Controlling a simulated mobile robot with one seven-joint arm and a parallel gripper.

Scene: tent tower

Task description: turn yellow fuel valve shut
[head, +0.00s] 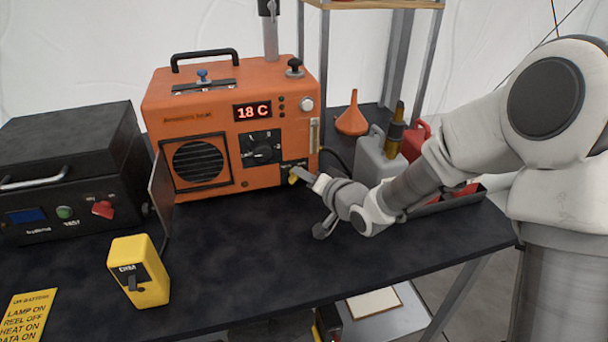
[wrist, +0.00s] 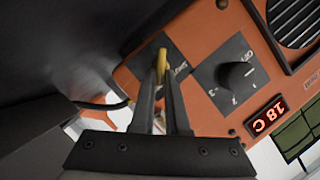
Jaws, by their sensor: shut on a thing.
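The yellow fuel valve (head: 293,179) sits low at the right of the front of the orange heater (head: 245,85). In the wrist view the valve handle (wrist: 162,62) stands out from a dark plate, between my fingertips. My gripper (head: 302,174) reaches in from the right and is shut on the valve handle. It also shows in the wrist view (wrist: 161,82), with both fingers close together on the yellow handle. The fingers hide part of the handle and most of the plate's lettering.
The heater's black dial (head: 263,149) is just above and left of the valve. An open grille door (head: 161,190) stands out at the heater's left. A yellow box (head: 140,270) stands at the front left. Grey and red cans and an orange funnel (head: 352,117) are at the right.

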